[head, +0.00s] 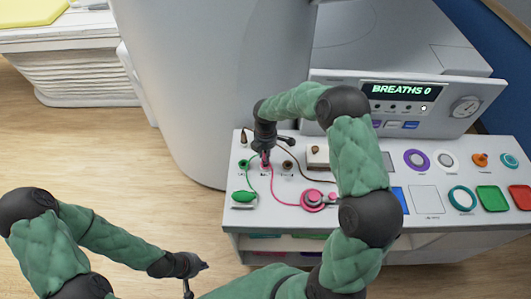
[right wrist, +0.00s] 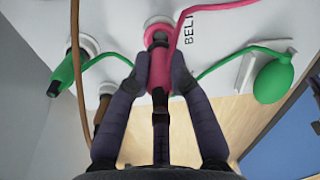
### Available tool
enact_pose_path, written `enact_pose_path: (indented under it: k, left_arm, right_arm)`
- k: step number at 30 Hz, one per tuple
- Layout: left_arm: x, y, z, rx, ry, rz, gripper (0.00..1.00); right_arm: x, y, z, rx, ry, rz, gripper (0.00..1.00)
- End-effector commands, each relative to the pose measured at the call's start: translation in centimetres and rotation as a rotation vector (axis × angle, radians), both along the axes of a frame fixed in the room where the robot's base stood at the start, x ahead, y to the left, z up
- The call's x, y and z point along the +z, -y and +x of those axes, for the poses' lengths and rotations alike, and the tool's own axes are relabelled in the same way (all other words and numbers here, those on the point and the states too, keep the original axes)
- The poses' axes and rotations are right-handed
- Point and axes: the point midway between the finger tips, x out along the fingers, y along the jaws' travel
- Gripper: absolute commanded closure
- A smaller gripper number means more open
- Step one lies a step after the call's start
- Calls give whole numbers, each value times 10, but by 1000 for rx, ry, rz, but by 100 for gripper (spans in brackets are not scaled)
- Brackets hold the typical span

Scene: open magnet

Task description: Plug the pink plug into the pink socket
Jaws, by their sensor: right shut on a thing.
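My right gripper (head: 265,157) is shut on the pink plug (right wrist: 158,75), with a finger on each side of it in the right wrist view. A pink cord runs from the plug to a pink round piece (head: 313,199) on the console top. My left gripper (head: 196,277) is empty, its fingers apart, low in the head view, away from the console.
A display panel (head: 405,100) reads "BREATHS 0". Colored pads and rings fill the console's right side.

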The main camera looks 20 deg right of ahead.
Motion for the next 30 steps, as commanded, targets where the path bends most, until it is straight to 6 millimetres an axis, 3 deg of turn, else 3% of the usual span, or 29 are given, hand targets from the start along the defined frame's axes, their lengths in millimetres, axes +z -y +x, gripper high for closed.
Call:
enact_pose_path:
  k: [30]
  left_arm:
    - [-7, 0, 0, 0, 0, 0, 100]
  right_arm:
    - [-12, 0, 0, 0, 0, 0, 100]
